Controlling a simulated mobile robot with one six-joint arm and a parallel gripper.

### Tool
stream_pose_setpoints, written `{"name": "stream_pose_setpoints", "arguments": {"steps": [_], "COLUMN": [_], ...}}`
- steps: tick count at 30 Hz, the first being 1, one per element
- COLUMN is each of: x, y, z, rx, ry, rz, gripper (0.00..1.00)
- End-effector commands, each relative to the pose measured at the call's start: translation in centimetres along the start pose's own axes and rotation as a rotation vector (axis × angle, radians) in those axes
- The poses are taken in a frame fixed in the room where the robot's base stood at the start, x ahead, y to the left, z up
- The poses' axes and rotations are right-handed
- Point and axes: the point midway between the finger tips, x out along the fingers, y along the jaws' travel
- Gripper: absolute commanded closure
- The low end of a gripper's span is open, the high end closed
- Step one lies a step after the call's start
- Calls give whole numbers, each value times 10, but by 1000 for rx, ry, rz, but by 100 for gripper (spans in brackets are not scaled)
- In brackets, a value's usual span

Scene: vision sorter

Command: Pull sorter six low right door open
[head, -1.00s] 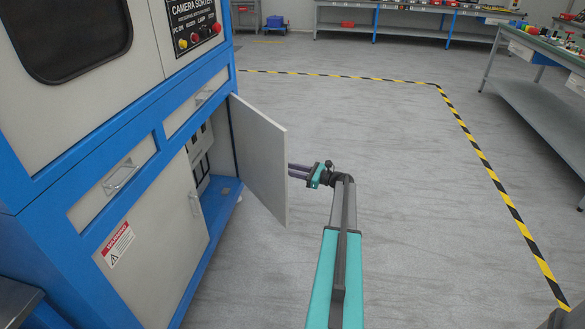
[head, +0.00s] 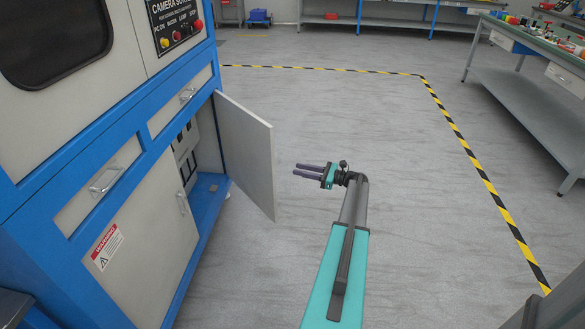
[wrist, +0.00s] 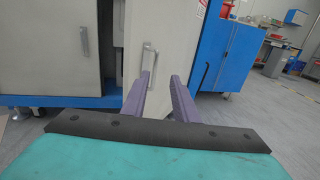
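The low right door (head: 250,155) of the blue and white camera sorter stands swung wide open, with the dark cabinet interior showing behind it. In the wrist view the pale door (wrist: 163,35) fills the middle, with its metal bar handle (wrist: 149,60) just past the left fingertip. My gripper (head: 297,169) is to the right of the door, with a clear gap between its purple fingertips and the panel. The fingers (wrist: 162,76) are spread apart with nothing between them. The handle is hidden in the head view.
The closed low left door (head: 135,245) has a warning label and a handle. Drawers (head: 103,188) sit above the doors. Open grey floor lies to the right, crossed by yellow-black tape (head: 470,160). A workbench (head: 520,95) stands at far right.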

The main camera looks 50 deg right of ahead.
Motion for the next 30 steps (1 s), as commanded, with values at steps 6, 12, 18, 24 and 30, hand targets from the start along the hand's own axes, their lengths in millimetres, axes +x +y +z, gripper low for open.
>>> {"name": "stream_pose_setpoints", "arguments": {"steps": [6,12,18,24,30], "x": [-20,-23,-23,-10,34], "y": [0,0,0,11,54], "z": [0,0,0,-7,-36], "rx": [0,0,0,-9,-47], "ry": [1,0,0,18,91], "rz": [0,1,0,18,90], "gripper": [74,74,79,100,100]}}
